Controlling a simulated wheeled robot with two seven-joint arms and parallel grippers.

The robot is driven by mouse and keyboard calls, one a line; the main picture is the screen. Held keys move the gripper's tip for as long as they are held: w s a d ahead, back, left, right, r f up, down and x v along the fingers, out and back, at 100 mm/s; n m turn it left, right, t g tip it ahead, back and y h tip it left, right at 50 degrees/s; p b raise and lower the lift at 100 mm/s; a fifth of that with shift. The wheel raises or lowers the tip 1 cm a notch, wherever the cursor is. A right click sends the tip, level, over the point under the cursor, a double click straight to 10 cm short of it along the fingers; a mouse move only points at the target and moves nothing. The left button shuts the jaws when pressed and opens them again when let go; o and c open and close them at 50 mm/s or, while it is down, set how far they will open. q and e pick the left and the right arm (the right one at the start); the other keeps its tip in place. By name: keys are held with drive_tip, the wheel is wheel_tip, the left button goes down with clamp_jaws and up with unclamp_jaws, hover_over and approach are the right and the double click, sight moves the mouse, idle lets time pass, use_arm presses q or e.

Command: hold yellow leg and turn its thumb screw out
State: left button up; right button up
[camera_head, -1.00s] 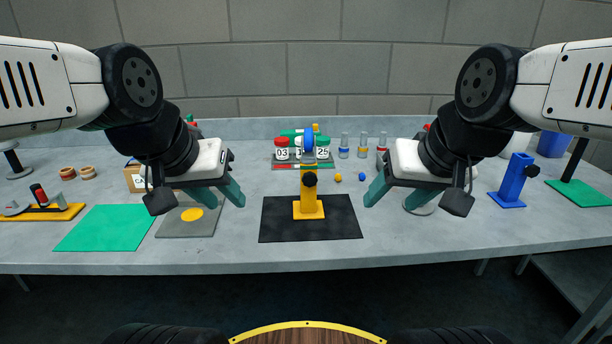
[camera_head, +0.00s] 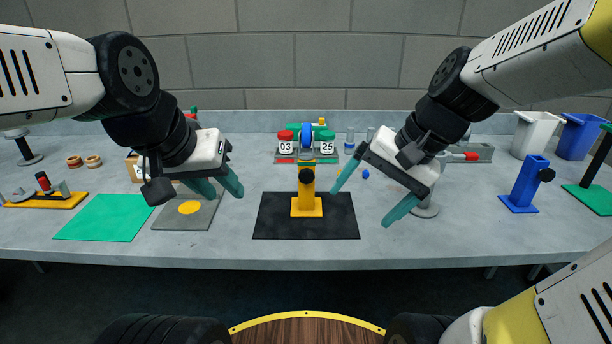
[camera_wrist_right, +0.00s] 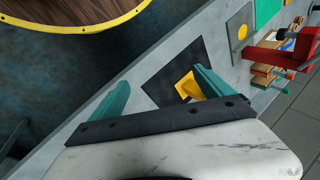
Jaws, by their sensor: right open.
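The yellow leg (camera_head: 306,198) stands upright on its square yellow foot on a black mat (camera_head: 340,222). A black thumb screw (camera_head: 306,175) sits on its front, near the top. In the right wrist view part of the yellow leg (camera_wrist_right: 187,86) shows beside one finger. My right gripper (camera_head: 361,206) is open and empty, to the right of the leg and apart from it. It is tilted, with one fingertip above the mat's right edge. My left gripper (camera_head: 227,197) is open and empty, left of the leg, above the grey mat.
A green mat (camera_head: 104,218) and a grey mat (camera_head: 172,218) with a yellow disc lie at the left. Red and green capped jars (camera_head: 285,146) stand behind the leg. A blue leg (camera_head: 525,185) stands at the right. A small blue ball (camera_head: 366,174) lies behind my right gripper.

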drive_tip(key=w+a+f+m+g+y, duration=0.25)
drive_tip(key=w+f+m+y, duration=0.25)
drive_tip(key=w+m, duration=0.25)
drive_tip(key=m+t+y, duration=0.4)
drive_tip(key=m, duration=0.6)
approach(311, 198)
drive_tip(key=shift+w+f, duration=0.7)
drive_tip(key=shift+w, duration=0.15)
drive_tip(key=shift+w+a+f, duration=0.2)
drive_tip(key=shift+a, duration=0.15)
drive_tip(key=x, duration=0.9)
drive_tip(key=shift+a+r, duration=0.1)
